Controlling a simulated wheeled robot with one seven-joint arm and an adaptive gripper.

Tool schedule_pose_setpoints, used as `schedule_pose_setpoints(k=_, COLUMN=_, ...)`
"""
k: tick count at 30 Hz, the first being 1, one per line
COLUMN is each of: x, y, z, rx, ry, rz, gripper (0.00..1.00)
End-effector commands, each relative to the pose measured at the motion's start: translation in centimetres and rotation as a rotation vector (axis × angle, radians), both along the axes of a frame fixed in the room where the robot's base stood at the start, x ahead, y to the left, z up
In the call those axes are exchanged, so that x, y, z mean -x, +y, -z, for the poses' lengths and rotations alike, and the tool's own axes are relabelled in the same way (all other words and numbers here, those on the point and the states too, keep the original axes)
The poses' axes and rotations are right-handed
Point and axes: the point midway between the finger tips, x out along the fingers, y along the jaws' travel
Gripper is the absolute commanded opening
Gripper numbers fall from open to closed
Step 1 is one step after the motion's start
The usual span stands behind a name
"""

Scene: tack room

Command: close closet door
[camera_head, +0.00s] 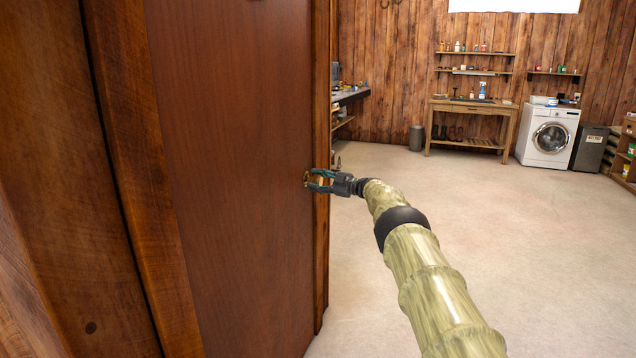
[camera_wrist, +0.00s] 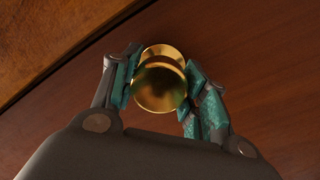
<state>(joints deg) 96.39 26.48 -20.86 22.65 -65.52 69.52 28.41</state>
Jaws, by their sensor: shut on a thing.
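The closet door (camera_head: 230,150) is a tall reddish-brown wooden panel at the left of the head view. A brass knob (camera_wrist: 158,84) sits on its face; in the head view it is small and mostly hidden by my fingers. My gripper (camera_head: 318,180) reaches the door from the right, near the panel's right side. In the wrist view my gripper (camera_wrist: 160,90) has one teal-padded finger on each side of the knob, shut on it. The door surface (camera_wrist: 260,70) fills most of the wrist view behind the knob. Whether the door is ajar or flush with its frame, I cannot tell.
A wooden frame post (camera_head: 135,150) stands left of the door panel. Open pale floor (camera_head: 480,250) lies to the right. A wooden table (camera_head: 472,108), a washing machine (camera_head: 548,135) and a grey bin (camera_head: 590,148) stand along the far wall.

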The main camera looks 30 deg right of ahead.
Motion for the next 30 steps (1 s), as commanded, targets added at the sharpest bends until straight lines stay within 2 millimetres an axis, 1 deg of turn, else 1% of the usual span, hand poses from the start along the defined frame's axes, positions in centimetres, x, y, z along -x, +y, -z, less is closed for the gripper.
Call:
schedule_pose_setpoints(k=1, x=-0.3, y=0.6, z=-0.6, rx=-0.001, ry=-0.006, rz=-0.004, gripper=0.01)
schedule_pose_setpoints(k=6, x=-0.2, y=0.5, z=-0.7, rx=-0.001, ry=-0.008, rz=-0.003, gripper=0.01)
schedule_pose_setpoints(k=7, x=-0.2, y=0.5, z=-0.8, rx=-0.001, ry=-0.008, rz=-0.003, gripper=0.46)
schedule_pose_setpoints(k=10, x=0.0, y=0.3, z=-0.8, rx=0.0, ry=-0.008, rz=-0.001, gripper=0.64)
schedule_pose_setpoints(k=11, x=0.1, y=0.1, z=-0.8, rx=0.001, ry=-0.007, rz=0.001, gripper=0.67)
schedule_pose_setpoints(k=16, x=0.6, y=-1.0, z=-0.6, rx=0.0, ry=-0.005, rz=0.01, gripper=0.67)
schedule_pose_setpoints(k=23, x=0.8, y=-1.3, z=-0.4, rx=-0.002, ry=-0.004, rz=0.01, gripper=0.67)
schedule_pose_setpoints(k=26, x=1.2, y=-1.5, z=-0.4, rx=-0.001, ry=-0.005, rz=0.01, gripper=0.67)
schedule_pose_setpoints(k=30, x=2.3, y=-2.3, z=-0.5, rx=-0.002, ry=-0.003, rz=0.011, gripper=0.67)
